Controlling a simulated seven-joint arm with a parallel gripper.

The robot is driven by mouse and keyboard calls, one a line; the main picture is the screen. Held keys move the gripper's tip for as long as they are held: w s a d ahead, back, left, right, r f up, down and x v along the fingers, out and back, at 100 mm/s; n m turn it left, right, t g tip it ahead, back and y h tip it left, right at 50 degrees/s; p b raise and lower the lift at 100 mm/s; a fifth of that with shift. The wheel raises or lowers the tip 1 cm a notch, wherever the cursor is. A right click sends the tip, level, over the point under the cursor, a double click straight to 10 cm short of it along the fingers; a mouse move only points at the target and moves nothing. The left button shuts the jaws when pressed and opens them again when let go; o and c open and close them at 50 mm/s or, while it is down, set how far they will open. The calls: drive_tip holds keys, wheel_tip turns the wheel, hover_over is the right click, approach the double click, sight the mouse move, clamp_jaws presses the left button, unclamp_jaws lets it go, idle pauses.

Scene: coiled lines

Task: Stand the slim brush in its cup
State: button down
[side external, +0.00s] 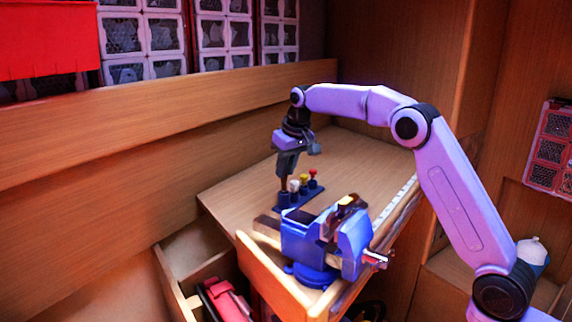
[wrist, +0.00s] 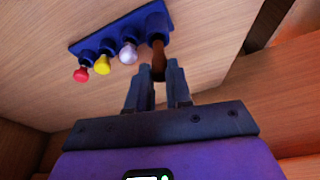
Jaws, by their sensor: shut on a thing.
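My gripper (side external: 287,163) points down over the workbench and is shut on a slim brown brush. In the wrist view, the brush (wrist: 158,58) shows between the two fingertips (wrist: 158,76). In the side view, the brush (side external: 284,184) looks about upright. Its lower end lines up with the mouth of the end blue cup (side external: 284,199), which also shows in the wrist view (wrist: 154,20). The end appears to be at or inside the mouth; I cannot tell how deep. My fingers hide part of the brush.
The cup stands in a row on a blue base (wrist: 92,42), beside cups holding white (wrist: 128,54), yellow (wrist: 102,65) and red (wrist: 80,74) topped pieces. A blue vise (side external: 325,238) stands on the bench's near corner. The bench top (side external: 360,160) behind the row is clear.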

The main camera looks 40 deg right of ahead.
drive_tip(key=shift+f, duration=1.05)
drive_tip(key=c, duration=1)
unclamp_jaws()
drive_tip(key=shift+o, duration=0.2)
drive_tip(key=shift+r, duration=3.05)
drive_tip(key=v, duration=0.7)
drive_tip(key=shift+r, duration=0.2)
